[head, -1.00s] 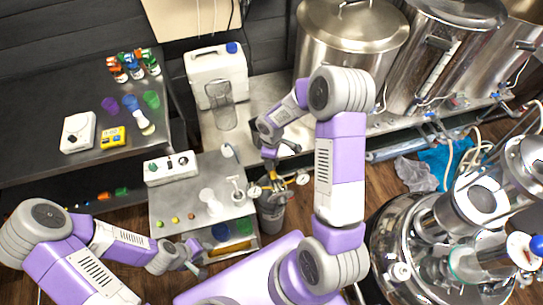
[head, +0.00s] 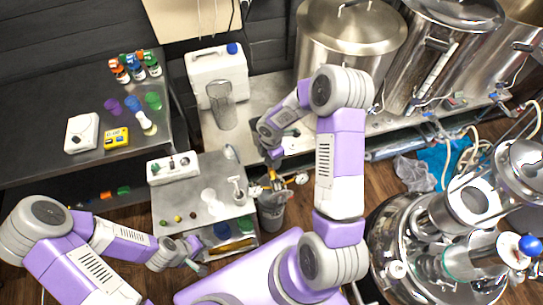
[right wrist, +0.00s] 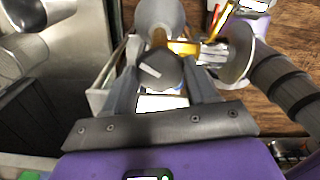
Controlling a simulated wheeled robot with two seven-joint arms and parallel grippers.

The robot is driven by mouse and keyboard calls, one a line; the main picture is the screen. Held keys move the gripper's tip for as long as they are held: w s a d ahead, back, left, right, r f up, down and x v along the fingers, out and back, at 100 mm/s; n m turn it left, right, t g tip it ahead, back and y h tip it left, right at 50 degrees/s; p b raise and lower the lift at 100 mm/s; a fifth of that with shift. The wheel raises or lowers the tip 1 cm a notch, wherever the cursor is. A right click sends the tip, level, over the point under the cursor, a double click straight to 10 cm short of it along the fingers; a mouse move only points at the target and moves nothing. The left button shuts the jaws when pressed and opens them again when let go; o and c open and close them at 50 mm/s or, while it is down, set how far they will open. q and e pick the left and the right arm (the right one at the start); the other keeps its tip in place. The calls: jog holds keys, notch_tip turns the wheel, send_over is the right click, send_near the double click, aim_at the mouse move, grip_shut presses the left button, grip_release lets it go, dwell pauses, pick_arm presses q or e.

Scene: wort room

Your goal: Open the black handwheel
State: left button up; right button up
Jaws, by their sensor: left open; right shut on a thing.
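The black handwheel (right wrist: 160,73) shows in the right wrist view as a dark round knob with a pale mark. It sits between the two fingers of my right gripper (right wrist: 163,82), which is shut on it. In the head view my right gripper (head: 275,165) is above the small grey vessel with gauges, and the handwheel is hidden or too small to make out there. My left gripper (head: 202,266) is open and empty, low in front of the small metal cart.
The small vessel (head: 270,213) has a dial gauge (head: 302,179) beside my right gripper. A white jerrycan (head: 217,68) stands behind, large steel kettles (head: 350,45) at the back right.

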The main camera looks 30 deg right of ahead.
jog(key=shift+n, duration=0.3)
jog(key=o, duration=1)
jog(key=shift+o, duration=0.2)
notch_tip(320, 180, up, 8)
jog(key=shift+f+p, duration=0.15)
jog(key=shift+p, duration=0.4)
jog(key=shift+f, duration=0.1)
